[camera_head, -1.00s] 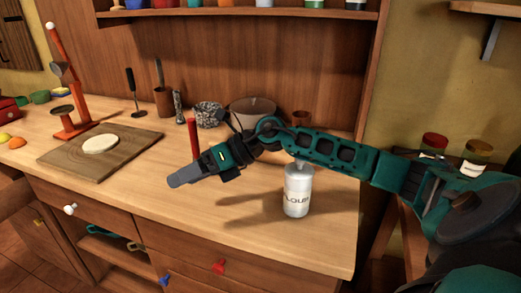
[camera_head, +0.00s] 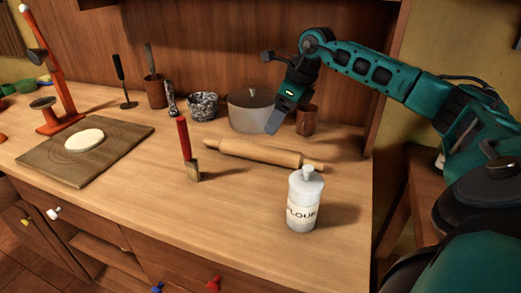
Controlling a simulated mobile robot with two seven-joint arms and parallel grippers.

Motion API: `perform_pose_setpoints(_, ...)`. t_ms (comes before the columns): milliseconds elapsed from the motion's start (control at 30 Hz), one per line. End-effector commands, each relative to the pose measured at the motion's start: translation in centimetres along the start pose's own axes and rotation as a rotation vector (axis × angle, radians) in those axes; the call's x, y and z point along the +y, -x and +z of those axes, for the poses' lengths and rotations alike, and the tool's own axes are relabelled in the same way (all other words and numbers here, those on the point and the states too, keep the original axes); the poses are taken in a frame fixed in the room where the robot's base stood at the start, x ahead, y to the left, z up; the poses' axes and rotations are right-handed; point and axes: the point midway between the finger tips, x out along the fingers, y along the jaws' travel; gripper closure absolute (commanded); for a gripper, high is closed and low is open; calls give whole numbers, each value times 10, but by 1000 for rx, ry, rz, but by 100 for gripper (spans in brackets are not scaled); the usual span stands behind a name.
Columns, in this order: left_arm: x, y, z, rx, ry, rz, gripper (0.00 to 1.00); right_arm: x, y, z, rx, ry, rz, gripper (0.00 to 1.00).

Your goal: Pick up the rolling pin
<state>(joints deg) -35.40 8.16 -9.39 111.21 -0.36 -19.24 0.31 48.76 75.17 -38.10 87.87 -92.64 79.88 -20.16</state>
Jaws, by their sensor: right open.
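The wooden rolling pin (camera_head: 262,154) lies on the counter in the head view, right of the middle. It runs from the brush on the left to just behind the flour container on the right. My right gripper (camera_head: 277,122) hangs above and behind the rolling pin, in front of the grey pot, pointing down. It is open and appears empty, apart from the pin. My left gripper is not in view.
A white flour container (camera_head: 304,200) stands in front of the pin's right end. A red-handled brush (camera_head: 187,152) stands near its left end. A grey pot (camera_head: 251,112) and a brown cup (camera_head: 307,121) stand behind. A board (camera_head: 60,170) with dough lies left.

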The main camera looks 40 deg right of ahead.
Motion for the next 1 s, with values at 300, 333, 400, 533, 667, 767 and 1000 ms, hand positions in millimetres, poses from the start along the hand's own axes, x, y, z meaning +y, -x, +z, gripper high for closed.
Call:
perform_pose_setpoints(300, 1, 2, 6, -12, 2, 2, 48, 1, -57, 0, 2, 0, 4, 18)
perform_pose_setpoints(333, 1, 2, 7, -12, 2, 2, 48, 1, -60, 0, 2, 0, 3, 18)
perform_pose_setpoints(400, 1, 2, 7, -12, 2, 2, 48, 1, -64, 0, 1, 0, 2, 18)
perform_pose_setpoints(533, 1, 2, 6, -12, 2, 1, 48, 2, -71, 0, 2, 0, 2, 18)
perform_pose_setpoints(667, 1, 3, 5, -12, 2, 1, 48, 5, -86, 1, 2, 0, 4, 18)
perform_pose_setpoints(767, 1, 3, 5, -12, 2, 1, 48, 7, -102, 1, 2, 0, 3, 18)
perform_pose_setpoints(1000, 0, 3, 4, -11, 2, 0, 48, 6, -118, 1, 1, 1, 0, 18)
